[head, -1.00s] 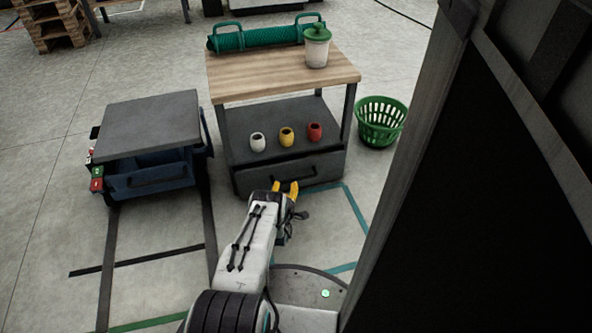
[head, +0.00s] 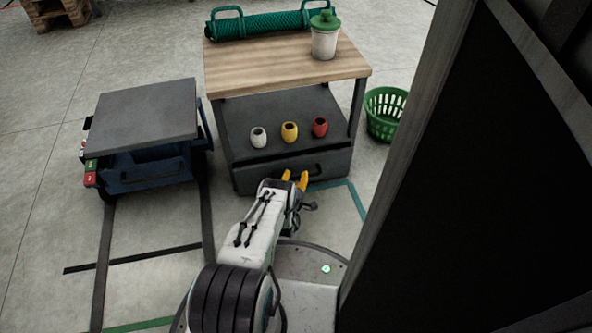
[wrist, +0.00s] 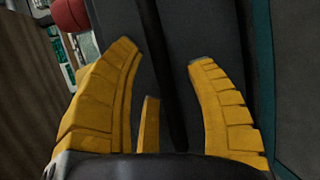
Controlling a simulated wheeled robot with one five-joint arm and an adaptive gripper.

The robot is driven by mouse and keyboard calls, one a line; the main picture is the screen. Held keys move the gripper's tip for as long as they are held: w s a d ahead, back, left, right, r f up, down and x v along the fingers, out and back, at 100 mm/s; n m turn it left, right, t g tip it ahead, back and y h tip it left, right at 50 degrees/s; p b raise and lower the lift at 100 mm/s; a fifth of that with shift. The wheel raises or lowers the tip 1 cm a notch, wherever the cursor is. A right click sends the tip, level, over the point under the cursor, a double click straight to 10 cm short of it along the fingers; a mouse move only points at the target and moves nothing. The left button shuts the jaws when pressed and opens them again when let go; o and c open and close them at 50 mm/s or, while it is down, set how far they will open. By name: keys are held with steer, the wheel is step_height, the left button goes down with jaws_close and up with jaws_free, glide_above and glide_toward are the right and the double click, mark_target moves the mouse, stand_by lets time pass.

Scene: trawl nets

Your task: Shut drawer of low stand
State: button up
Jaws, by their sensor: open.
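A wood-topped stand (head: 235,65) has a dark grey drawer (head: 257,177) under its lower shelf, with a dark handle (head: 312,171). I cannot tell how far this drawer stands out. My gripper (head: 295,180) is open at the drawer's front, its yellow fingers pointing at it. In the wrist view, the open fingers (wrist: 163,58) face a dark grey surface, with a black strip between them, either the handle or a gap. Whether they touch it is unclear. A lower grey-topped unit (head: 145,112) with a blue drawer front (head: 150,172) stands to the left.
White, yellow and red cups (head: 289,132) stand on the lower shelf. A green net roll (head: 270,26) and a lidded jar (head: 324,40) are on top. A green basket (head: 384,112) stands to the right. A large dark panel (head: 450,200) fills the right side.

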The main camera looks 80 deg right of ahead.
steer(key=shift+d+f, duration=0.1)
steer(key=shift+d, duration=0.3)
steer(key=shift+o, duration=0.3)
jaws_close()
